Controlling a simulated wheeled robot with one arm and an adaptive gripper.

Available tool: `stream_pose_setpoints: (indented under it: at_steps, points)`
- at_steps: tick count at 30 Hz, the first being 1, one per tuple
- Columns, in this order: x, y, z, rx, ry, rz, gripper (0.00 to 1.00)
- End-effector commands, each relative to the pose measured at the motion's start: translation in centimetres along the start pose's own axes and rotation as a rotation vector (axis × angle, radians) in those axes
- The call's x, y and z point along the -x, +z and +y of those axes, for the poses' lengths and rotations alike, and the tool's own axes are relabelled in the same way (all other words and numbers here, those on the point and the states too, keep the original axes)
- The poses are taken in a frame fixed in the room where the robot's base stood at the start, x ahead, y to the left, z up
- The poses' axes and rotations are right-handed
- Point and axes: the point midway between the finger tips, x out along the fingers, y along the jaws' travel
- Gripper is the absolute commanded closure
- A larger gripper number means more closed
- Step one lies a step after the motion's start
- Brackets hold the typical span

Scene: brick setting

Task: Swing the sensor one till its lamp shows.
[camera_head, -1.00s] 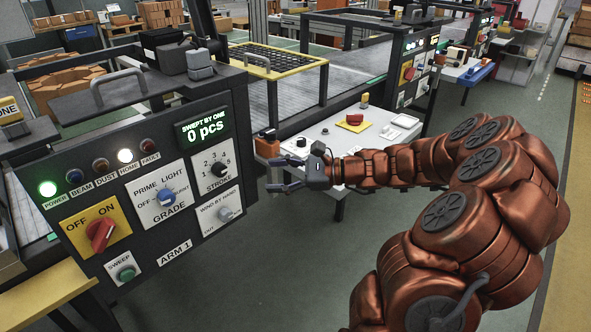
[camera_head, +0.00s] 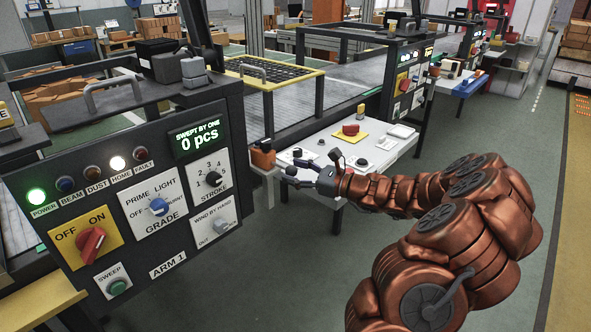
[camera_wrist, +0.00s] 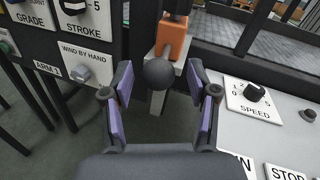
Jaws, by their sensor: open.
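An orange sensor block (camera_head: 263,156) with a dark top stands on a bracket at the left end of the white table, just right of the Arm 1 panel. It shows in the wrist view too (camera_wrist: 173,40). A dark ball knob (camera_wrist: 159,74) appears in front of the block. My gripper (camera_head: 290,172) is open beside the table's left end. In the wrist view my gripper (camera_wrist: 160,80) has its fingers on either side of the ball in the picture; contact is unclear. On the panel, the BEAM lamp (camera_head: 65,184) is dark; the POWER lamp (camera_head: 37,196) glows green.
The Arm 1 panel (camera_head: 165,258) stands close on the left with switches and dials. The white table (camera_head: 385,150) carries a red button, a SPEED dial (camera_wrist: 254,92) and a STOP plate (camera_wrist: 285,172). A conveyor lies behind. Green floor is open below the arm.

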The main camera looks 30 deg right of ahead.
Motion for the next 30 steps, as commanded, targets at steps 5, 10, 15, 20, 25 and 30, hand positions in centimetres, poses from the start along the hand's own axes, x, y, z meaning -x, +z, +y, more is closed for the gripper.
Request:
stream_pose_setpoints:
  at_steps: [5,10,15,20,25,30]
  points:
    - [-1.20,0.04,0.06,0.001,0.002,-0.001,0.41]
    - [-1.40,0.04,0.03,0.002,0.001,-0.001,0.41]
    - [-1.36,0.02,0.01,0.001,0.000,0.000,0.43]
    - [-1.34,0.02,0.00,0.001,0.000,0.000,0.60]
    - [-1.33,0.01,-0.01,0.001,0.000,0.000,0.77]
    - [-1.34,0.01,0.00,0.001,0.000,0.000,0.95]
